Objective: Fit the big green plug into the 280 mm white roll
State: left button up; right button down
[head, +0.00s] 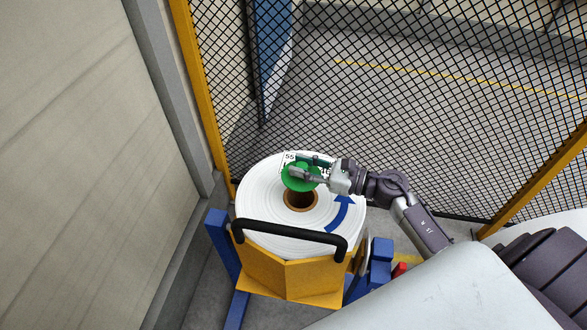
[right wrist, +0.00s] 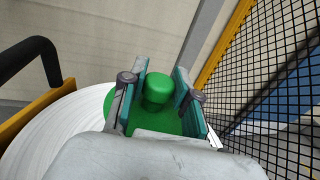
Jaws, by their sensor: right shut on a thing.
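The white roll (head: 262,218) lies with its end face up and its brown core hole (head: 300,200) open to view. My right gripper (head: 302,170) is over the far part of the roll's face, beyond the hole. It is shut on the green plug (head: 290,183), whose round flange partly overlaps the far edge of the hole. In the right wrist view the plug's knob (right wrist: 157,90) stands between the two fingers, with the white roll (right wrist: 50,135) below. The plug's underside is hidden, and I cannot tell its height above the face. My left gripper is not in view.
A yellow cradle (head: 285,277) with a black handle (head: 290,226) stands at the roll's near side, on a blue frame (head: 217,232). A mesh fence (head: 440,110) is behind and a pale wall (head: 80,150) at left. A label and a blue arrow (head: 341,212) mark the face.

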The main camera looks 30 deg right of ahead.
aim_at(301, 181)
jog(key=shift+w+f+b, duration=0.2)
jog(key=shift+f+b, duration=0.6)
jog(key=shift+f, duration=0.4)
jog(key=shift+w+f, duration=0.1)
jog(key=shift+w, duration=0.05)
jog(key=shift+f+b, duration=0.5)
jog(key=shift+f, duration=0.15)
jog(key=shift+f+b, duration=0.3)
jog(key=shift+f, duration=0.6)
pick_arm(q)
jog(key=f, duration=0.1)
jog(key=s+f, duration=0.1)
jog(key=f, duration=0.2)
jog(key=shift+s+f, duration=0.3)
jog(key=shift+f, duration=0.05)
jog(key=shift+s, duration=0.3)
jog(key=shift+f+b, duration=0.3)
jog(key=shift+b, duration=0.15)
pick_arm(e)
jog(key=shift+f, duration=0.3)
pick_arm(q)
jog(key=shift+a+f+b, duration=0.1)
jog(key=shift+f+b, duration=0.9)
jog(key=shift+b, duration=0.05)
pick_arm(e)
jog(key=shift+s+d+f, duration=0.1)
jog(key=shift+s+f, duration=0.1)
jog(key=shift+f, duration=0.8)
